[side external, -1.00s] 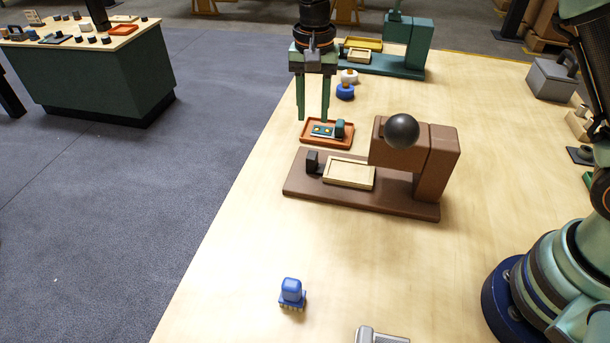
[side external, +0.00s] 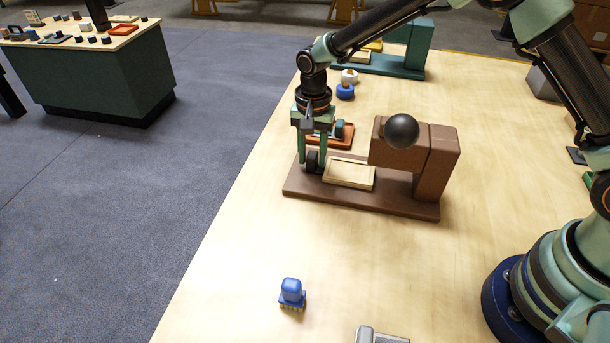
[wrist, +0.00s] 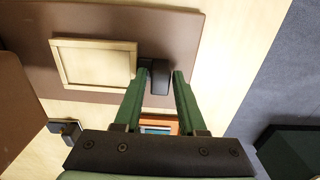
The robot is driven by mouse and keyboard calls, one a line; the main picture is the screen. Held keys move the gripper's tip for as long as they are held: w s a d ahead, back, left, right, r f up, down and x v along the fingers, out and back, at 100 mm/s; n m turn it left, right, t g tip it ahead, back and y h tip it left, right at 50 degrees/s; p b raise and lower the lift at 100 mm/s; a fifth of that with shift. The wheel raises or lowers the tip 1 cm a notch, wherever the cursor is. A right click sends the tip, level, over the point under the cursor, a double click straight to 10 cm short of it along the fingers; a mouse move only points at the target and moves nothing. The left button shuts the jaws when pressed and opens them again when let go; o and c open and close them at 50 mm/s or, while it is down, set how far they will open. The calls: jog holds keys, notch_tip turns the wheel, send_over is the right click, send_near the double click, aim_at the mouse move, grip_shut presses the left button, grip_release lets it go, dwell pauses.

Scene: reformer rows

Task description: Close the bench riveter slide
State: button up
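The brown bench riveter (side external: 432,165) stands on the wooden table. Its slide, a cream tray (side external: 349,174), lies on the brown base, mostly out to the left of the overhanging head. It also shows in the wrist view (wrist: 95,62). A dark handle block (wrist: 160,78) sits at the slide's outer end. My gripper (side external: 312,158) is lowered over this handle, with one finger on each side. In the wrist view the fingers are apart, with a visible gap between the handle and the right finger. Contact on the left finger is unclear.
An orange tray (side external: 343,139) lies just behind the riveter, close to my gripper. A blue and a white knob-like piece (side external: 345,91) and a teal machine (side external: 413,50) stand farther back. A blue brush-like object (side external: 291,293) is in front. The table between is clear.

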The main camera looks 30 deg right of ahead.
jog(key=shift+f, duration=0.2)
grip_shut()
jog(key=shift+r, duration=0.1)
dwell(1.3)
